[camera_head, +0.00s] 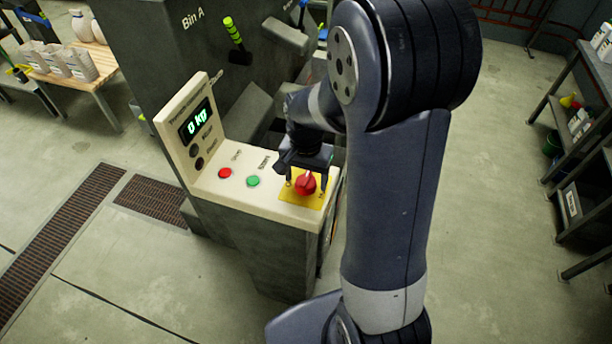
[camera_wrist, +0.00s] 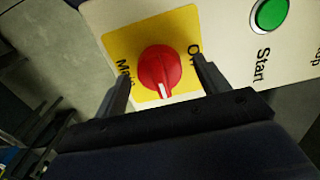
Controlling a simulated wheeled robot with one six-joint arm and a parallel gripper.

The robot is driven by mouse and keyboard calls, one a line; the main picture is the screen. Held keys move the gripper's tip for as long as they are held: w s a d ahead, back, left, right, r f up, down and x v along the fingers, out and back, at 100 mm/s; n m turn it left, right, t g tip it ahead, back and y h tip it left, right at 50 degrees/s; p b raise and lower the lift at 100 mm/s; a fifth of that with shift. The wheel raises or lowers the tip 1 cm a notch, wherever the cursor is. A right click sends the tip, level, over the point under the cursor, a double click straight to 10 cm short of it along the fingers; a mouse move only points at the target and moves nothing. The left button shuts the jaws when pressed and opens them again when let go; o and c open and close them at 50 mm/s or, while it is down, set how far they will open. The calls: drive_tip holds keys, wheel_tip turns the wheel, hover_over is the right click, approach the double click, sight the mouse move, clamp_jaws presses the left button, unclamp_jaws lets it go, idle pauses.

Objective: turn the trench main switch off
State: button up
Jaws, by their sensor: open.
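The main switch is a red rotary knob (camera_head: 305,184) on a yellow plate (camera_head: 290,194) at the right end of the cream control panel. In the wrist view the red knob (camera_wrist: 159,70) shows a white mark at its lower edge. The yellow plate (camera_wrist: 125,45) has partly hidden lettering on both sides of the knob. My gripper (camera_head: 306,184) is over the switch with its fingers apart. In the wrist view the gripper (camera_wrist: 160,75) has one finger on each side of the knob, with visible gaps. I cannot tell how deep the fingertips reach.
A green start button (camera_head: 253,181) and a red button (camera_head: 225,172) sit left of the switch. A display (camera_head: 196,120) reading 0 kg stands upright behind them. The grey Bin A machine (camera_head: 165,50) rises behind. Open floor lies left and right.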

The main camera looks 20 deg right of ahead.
drive_tip(key=shift+f, duration=0.35)
drive_tip(key=shift+c, duration=0.2)
drive_tip(key=c, duration=0.9)
